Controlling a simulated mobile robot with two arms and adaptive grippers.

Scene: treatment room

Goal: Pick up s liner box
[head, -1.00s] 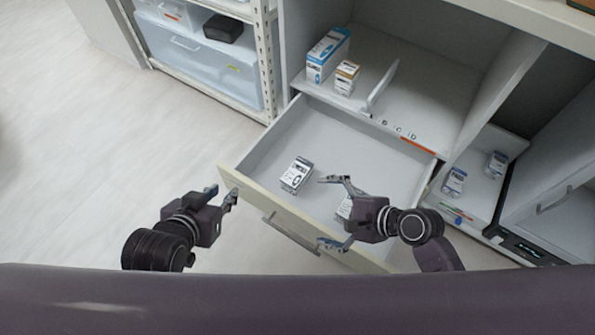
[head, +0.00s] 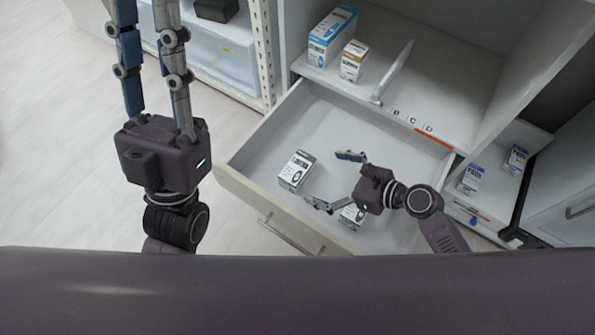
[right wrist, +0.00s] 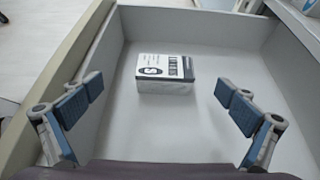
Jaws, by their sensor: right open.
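A white box with a black label (head: 297,170) lies in the open drawer. In the right wrist view this box (right wrist: 165,72) shows a round mark that looks like an S, ahead of and between the fingers. My right gripper (head: 331,180) is over the drawer, open and empty, its fingers spread towards the box without touching it. A second similar box (head: 352,216) lies in the drawer near the front, partly hidden by my right gripper. My left gripper (head: 148,60) is raised outside the drawer at the left. Its fingertips are cut off by the picture's top edge.
The drawer's front wall (head: 270,208) and side walls surround the boxes. A blue-white box (head: 332,36) and an orange-white box (head: 353,62) stand on the shelf behind. The drawer's back floor is clear.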

